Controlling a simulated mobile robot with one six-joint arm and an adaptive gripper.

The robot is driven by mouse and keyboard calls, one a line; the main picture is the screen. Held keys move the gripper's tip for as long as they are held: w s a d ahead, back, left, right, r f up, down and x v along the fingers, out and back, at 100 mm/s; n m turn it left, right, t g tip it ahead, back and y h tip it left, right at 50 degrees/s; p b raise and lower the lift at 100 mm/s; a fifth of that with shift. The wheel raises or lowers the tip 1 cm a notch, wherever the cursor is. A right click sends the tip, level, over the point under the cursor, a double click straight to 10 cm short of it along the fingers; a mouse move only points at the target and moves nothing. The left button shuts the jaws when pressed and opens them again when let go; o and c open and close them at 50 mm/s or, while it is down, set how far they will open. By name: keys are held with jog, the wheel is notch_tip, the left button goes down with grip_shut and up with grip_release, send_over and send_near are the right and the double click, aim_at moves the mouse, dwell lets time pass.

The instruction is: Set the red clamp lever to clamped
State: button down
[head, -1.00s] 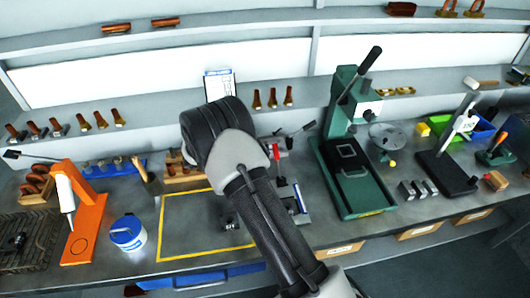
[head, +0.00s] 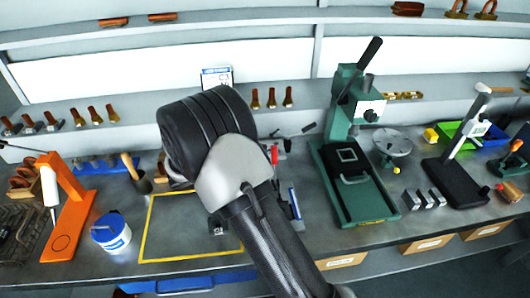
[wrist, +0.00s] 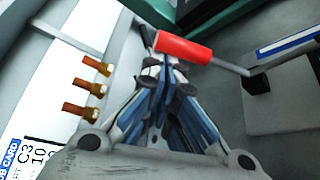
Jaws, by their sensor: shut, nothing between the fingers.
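The red clamp lever (head: 274,155) shows as a small upright red handle just right of my arm in the head view. In the wrist view its red grip (wrist: 185,50) lies across the far end of my gripper (wrist: 166,62), with a grey rod running right from it. My gripper is shut and empty, its tips right at the red grip; I cannot tell whether they touch it. In the head view my arm hides my gripper and much of the clamp's base.
A green press (head: 350,185) stands close to the right of the lever. An orange stand (head: 70,215) and a white-and-blue tub (head: 111,235) are at the left. Copper-coloured pieces (wrist: 92,88) line the shelf behind.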

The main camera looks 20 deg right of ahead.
jog(key=shift+s+a+r, duration=0.15)
jog(key=shift+s+r, duration=0.1)
jog(key=shift+s, duration=0.2)
jog(key=shift+s+a+r, duration=0.1)
jog(key=shift+s+r, duration=0.1)
jog(key=shift+s, duration=0.2)
